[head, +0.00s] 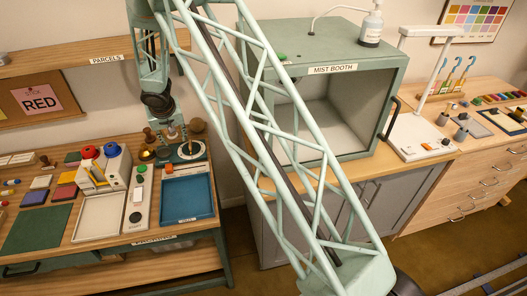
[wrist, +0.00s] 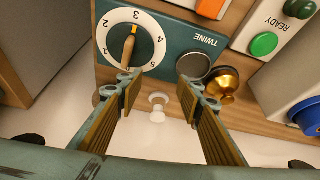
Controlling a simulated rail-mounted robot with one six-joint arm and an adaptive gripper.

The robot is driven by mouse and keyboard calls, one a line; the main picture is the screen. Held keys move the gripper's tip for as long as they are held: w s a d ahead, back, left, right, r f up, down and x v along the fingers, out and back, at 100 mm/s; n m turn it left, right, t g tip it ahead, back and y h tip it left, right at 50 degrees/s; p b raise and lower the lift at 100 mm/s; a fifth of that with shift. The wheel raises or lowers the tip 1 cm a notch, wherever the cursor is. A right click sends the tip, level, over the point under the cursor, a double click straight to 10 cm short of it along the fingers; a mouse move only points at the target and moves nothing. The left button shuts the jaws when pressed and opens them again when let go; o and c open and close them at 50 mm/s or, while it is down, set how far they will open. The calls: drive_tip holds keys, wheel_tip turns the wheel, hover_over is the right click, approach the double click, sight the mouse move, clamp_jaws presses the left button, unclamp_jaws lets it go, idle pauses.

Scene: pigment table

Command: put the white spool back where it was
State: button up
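My gripper (wrist: 165,92) is open, its two ribbed fingers wide apart with nothing held between them. A small white spool-shaped piece (wrist: 157,108) shows in the gap between the fingers in the wrist view, apart from both, at the edge where the wood meets a pale surface. I cannot tell whether it stands free or sits on a mount. In the head view my gripper (head: 174,130) hangs over the back of the left table, beside the dial (head: 190,149); I cannot make out the white spool there.
The numbered dial (wrist: 133,42) and the TWINE label (wrist: 202,41) are on a dark green unit beside the fingers. A dark round piece (wrist: 193,68) and a brass knob (wrist: 223,85) stand close to one finger. A blue tray (head: 187,196) lies in front; the mist booth (head: 325,100) stands right.

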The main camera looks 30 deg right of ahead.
drive_tip(key=s+d+r, duration=0.2)
drive_tip(key=s+r, duration=0.1)
drive_tip(key=r, duration=0.4)
drive_tip(key=s+d+r+h, duration=0.1)
drive_tip(key=s+r, duration=0.3)
drive_tip(key=r, duration=0.3)
drive_tip(key=s+d+r, duration=0.2)
drive_tip(key=s+r, duration=0.1)
drive_tip(key=r, duration=0.3)
drive_tip(key=s+d+r, duration=0.3)
drive_tip(key=s+r, duration=1.2)
drive_tip(key=s, duration=0.1)
drive_tip(key=s+r, duration=0.3)
drive_tip(key=s, duration=0.6)
drive_tip(key=s+r, duration=0.3)
drive_tip(key=s, duration=0.6)
drive_tip(key=s+a+n+y, duration=0.1)
drive_tip(key=s+a, duration=0.2)
drive_tip(key=s, duration=0.8)
drive_tip(key=s+a+n+g+y, duration=0.1)
drive_tip(key=s+a, duration=0.2)
drive_tip(key=s, duration=0.8)
drive_tip(key=shift+s+f, duration=0.15)
drive_tip(key=shift+s, duration=0.25)
drive_tip(key=shift+w, duration=0.15)
drive_tip(key=shift+d, duration=0.1)
